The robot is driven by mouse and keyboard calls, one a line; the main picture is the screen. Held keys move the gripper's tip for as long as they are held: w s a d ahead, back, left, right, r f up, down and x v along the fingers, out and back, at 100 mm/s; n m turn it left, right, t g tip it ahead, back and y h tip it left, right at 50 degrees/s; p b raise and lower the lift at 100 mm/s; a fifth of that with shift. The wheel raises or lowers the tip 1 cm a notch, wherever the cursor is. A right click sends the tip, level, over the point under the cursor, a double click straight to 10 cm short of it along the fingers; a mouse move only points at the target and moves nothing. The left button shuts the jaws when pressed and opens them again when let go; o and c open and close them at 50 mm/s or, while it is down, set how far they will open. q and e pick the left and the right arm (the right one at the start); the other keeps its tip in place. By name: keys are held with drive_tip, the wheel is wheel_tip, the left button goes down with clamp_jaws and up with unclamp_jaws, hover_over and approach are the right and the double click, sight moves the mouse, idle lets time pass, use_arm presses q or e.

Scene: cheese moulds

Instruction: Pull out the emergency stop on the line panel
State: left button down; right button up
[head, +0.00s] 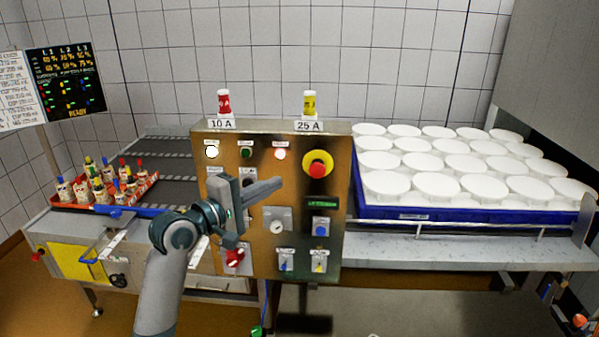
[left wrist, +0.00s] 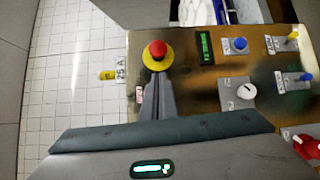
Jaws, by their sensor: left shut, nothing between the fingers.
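The line panel (head: 298,240) is a brass-coloured box standing upright in the middle of the head view. Its emergency stop (head: 318,168) is a red mushroom button on a yellow collar at the panel's upper right. The emergency stop also shows in the left wrist view (left wrist: 157,50), just beyond the fingertips. My left gripper (head: 279,183) is shut and empty in front of the panel, its fingers pointing right, a little left of and below the button. In the left wrist view the closed fingers (left wrist: 158,82) end near the yellow collar; I cannot tell whether they touch it. My right gripper is not in view.
The panel also carries lamps, a dial (head: 277,227), a red rotary knob (head: 235,257) and blue and yellow switches. A red fuse (head: 224,103) and yellow fuse (head: 310,103) stand on top. White moulds fill a blue tray (head: 440,214) at right; a red tray (head: 147,185) holds small bottles at left.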

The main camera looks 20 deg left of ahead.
sight(318, 167)
use_arm(q)
drive_tip(key=shift+w, duration=0.1)
idle(0.3)
drive_tip(key=p+x, duration=0.3)
drive_tip(key=x, duration=0.5)
drive_tip(key=shift+w+d+r+p, duration=0.1)
drive_tip(key=shift+w+d+p, duration=0.05)
drive_tip(key=shift+w+p, duration=0.25)
drive_tip(key=shift+w+d, duration=0.2)
drive_tip(key=shift+w, duration=0.25)
